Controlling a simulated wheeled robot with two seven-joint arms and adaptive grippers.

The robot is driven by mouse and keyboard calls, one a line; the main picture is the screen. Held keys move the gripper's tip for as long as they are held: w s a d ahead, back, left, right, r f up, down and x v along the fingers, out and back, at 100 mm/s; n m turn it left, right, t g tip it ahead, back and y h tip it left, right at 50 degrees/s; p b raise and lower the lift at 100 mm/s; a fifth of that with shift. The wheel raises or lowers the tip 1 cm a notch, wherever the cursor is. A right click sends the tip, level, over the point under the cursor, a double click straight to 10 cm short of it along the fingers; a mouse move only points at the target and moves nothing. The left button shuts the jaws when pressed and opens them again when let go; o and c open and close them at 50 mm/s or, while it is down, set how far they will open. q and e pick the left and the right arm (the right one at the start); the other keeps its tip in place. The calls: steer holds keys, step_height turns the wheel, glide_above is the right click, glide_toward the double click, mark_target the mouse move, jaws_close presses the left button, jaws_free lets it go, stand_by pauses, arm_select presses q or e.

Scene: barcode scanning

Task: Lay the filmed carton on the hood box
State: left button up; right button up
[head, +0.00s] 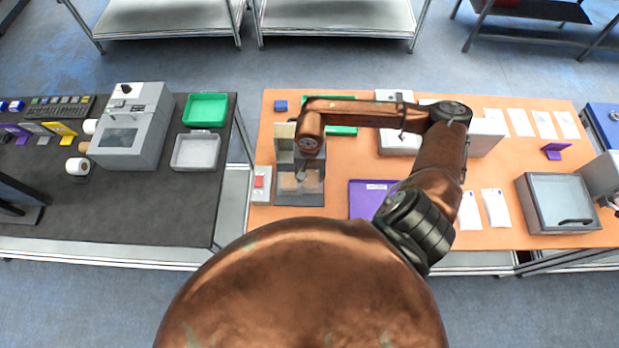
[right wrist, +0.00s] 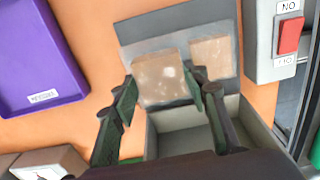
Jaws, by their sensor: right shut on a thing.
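My right gripper (right wrist: 164,78) is shut on a tan carton (right wrist: 166,84) with a bright glare on its face. The carton is over a grey unit (right wrist: 137,31) with a flat plate and an open-topped, walled part; I cannot tell whether it touches the plate. A second tan block (right wrist: 210,56) shows beside it on the plate, apart from my fingers. In the head view my right gripper (head: 301,175) reaches down into this unit (head: 299,199) at the left of the orange table. I cannot tell whether this unit is the hood box. My left gripper is not in view.
A switch box (right wrist: 287,45) with a red button stands close beside the unit. A purple tray (head: 362,203) lies to its right. A box with a clear lid and handle (head: 558,200) stands at far right. Free orange table lies between the unit and purple tray.

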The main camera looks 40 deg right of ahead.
mark_target(309, 177)
steer(key=shift+w+f, duration=0.2)
steer(key=shift+f, duration=0.1)
step_height(309, 177, down, 3)
steer(key=shift+p, duration=0.3)
steer(key=shift+s+f+b, duration=0.1)
steer(key=shift+f+b, duration=0.25)
steer(key=shift+b, duration=0.15)
steer(key=o, duration=0.8)
steer(key=shift+o, duration=0.7)
steer(key=shift+d, duration=0.1)
steer(key=shift+r, duration=0.1)
